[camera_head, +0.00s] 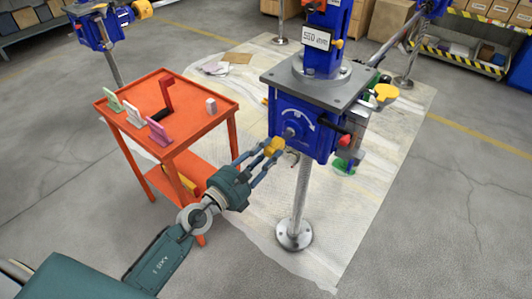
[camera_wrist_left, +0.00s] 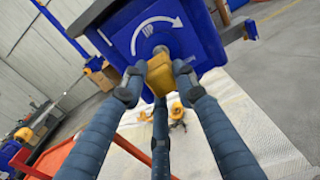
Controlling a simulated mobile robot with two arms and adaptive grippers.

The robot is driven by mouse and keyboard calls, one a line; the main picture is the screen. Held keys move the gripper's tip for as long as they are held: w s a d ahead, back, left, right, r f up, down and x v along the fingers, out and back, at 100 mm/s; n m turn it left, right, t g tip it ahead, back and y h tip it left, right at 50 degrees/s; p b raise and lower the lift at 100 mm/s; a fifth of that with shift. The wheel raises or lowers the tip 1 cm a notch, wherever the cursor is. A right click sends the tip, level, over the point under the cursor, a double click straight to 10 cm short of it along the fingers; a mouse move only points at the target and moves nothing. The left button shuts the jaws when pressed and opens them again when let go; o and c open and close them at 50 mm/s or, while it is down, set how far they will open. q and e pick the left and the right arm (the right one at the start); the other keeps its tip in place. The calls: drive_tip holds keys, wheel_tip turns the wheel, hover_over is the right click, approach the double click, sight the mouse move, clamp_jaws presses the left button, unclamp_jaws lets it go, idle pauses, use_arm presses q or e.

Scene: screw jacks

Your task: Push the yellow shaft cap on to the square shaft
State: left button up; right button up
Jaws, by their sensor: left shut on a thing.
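The yellow shaft cap (camera_head: 274,146) is held between the fingers of my left gripper (camera_head: 269,150), just in front of the blue screw jack housing (camera_head: 303,122). In the left wrist view the yellow cap (camera_wrist_left: 160,74) sits between the fingertips of my left gripper (camera_wrist_left: 157,80), close to the shaft (camera_wrist_left: 160,50) on the housing face below a white curved arrow. The shaft end (camera_head: 290,132) shows as a grey stub in the head view. Whether the cap touches the shaft, I cannot tell. My right gripper is not in view.
An orange cart (camera_head: 170,115) with several small upright tags and a small grey block (camera_head: 211,106) stands left of the jack. A metal post (camera_head: 300,195) holds up the jack. A pale sheet (camera_head: 355,220) covers the floor around it.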

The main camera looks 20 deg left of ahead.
sight(276, 144)
use_arm(q)
drive_tip(key=shift+p+x, duration=0.3)
drive_tip(key=shift+x, duration=1.95)
drive_tip(key=o, duration=1.2)
drive_tip(key=v, duration=0.8)
drive_tip(key=shift+s+a+r, duration=0.1)
drive_tip(key=shift+s, duration=0.25)
drive_tip(key=v, duration=0.3)
drive_tip(key=shift+s+a, duration=0.1)
drive_tip(key=shift+s, duration=0.1)
